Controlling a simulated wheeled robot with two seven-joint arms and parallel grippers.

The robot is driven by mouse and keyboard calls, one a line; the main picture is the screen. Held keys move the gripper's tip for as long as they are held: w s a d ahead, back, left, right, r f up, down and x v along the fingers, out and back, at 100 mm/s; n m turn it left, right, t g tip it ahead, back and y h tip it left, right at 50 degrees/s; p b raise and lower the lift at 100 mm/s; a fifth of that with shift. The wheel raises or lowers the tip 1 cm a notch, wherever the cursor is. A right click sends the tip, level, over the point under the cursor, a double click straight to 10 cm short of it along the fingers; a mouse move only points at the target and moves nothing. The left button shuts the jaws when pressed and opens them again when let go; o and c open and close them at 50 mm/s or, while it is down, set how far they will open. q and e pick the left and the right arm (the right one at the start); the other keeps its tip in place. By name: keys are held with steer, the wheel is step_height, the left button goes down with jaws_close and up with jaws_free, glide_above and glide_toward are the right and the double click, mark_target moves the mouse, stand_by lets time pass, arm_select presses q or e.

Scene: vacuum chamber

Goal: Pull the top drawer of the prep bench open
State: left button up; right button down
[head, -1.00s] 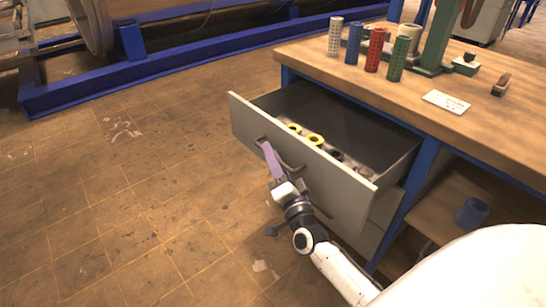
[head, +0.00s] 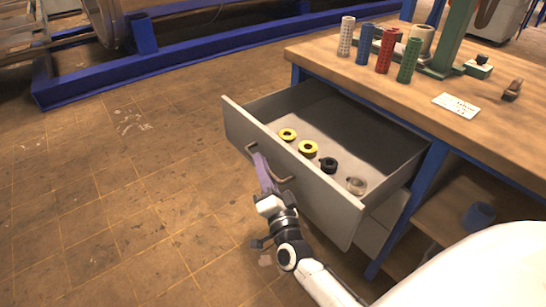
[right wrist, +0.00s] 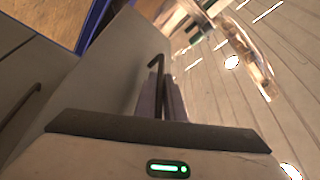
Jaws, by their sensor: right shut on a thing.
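The top drawer (head: 318,192) of the prep bench (head: 462,130) stands well out from the bench, its inside showing. Its dark bar handle (head: 287,180) is on the front panel. My right gripper (head: 259,165) is shut on the handle; its purple fingers reach up to it from below in the head view. In the right wrist view the fingers (right wrist: 162,97) close around the dark handle bar (right wrist: 158,70) beside the grey drawer front (right wrist: 110,85). My left gripper is not in view.
In the drawer lie yellow tape rolls (head: 307,148), a black roll (head: 328,165) and a pale roll (head: 356,186). Several coloured cylinders (head: 385,50) and a white card (head: 456,105) are on the bench top. The floor (head: 120,200) left of the drawer is clear.

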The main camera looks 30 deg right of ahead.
steer(key=c, duration=1.8)
jaws_free()
steer(key=shift+c, duration=0.2)
steer(key=shift+s, duration=0.1)
steer(key=shift+s+f, duration=0.15)
steer(key=shift+s, duration=0.1)
steer(key=v, duration=0.9)
steer(key=shift+s+p, duration=0.3)
steer(key=shift+a, duration=0.15)
